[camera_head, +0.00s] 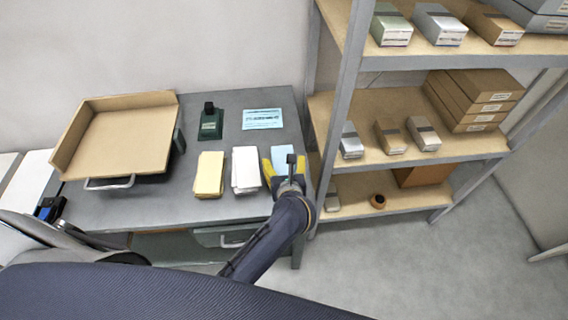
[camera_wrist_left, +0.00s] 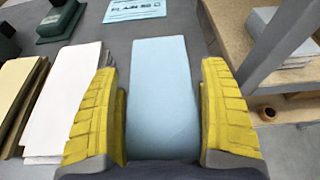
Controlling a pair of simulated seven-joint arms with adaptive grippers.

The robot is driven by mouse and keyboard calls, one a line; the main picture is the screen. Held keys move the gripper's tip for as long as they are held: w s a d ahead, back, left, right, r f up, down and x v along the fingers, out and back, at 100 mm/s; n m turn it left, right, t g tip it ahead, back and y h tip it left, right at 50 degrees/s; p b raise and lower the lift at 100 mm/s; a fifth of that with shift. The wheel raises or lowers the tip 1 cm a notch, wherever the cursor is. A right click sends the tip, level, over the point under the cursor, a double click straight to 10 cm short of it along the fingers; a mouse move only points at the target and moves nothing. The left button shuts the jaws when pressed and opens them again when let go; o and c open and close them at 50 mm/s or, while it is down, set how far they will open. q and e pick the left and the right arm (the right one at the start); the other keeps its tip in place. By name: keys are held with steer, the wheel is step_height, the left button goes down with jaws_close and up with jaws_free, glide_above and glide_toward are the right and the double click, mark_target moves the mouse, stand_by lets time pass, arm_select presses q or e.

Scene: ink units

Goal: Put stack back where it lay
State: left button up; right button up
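A light blue stack (camera_head: 283,155) lies on the grey table, at the right end of a row of stacks. My left gripper (camera_head: 284,172) is over its near part. In the left wrist view the blue stack (camera_wrist_left: 162,95) lies lengthwise between the two yellow fingers of the gripper (camera_wrist_left: 162,125). The fingers are spread, with a clear gap on the right side and a narrower one on the left. The gripper hides the stack's near end. A white stack (camera_head: 245,170) and a cream stack (camera_head: 209,175) lie to its left. My right gripper is not in view.
A tan tray (camera_head: 117,142) stands at the table's left. A dark green stamp-like object (camera_head: 211,123) and a light blue printed card (camera_head: 262,119) lie behind the stacks. A shelf rack (camera_head: 335,130) with boxes stands close on the right.

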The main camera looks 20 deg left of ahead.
arm_select(q)
steer(key=shift+o, duration=0.3)
steer(key=shift+r, duration=0.1)
steer(key=v, duration=1.2)
steer(key=shift+r, duration=0.15)
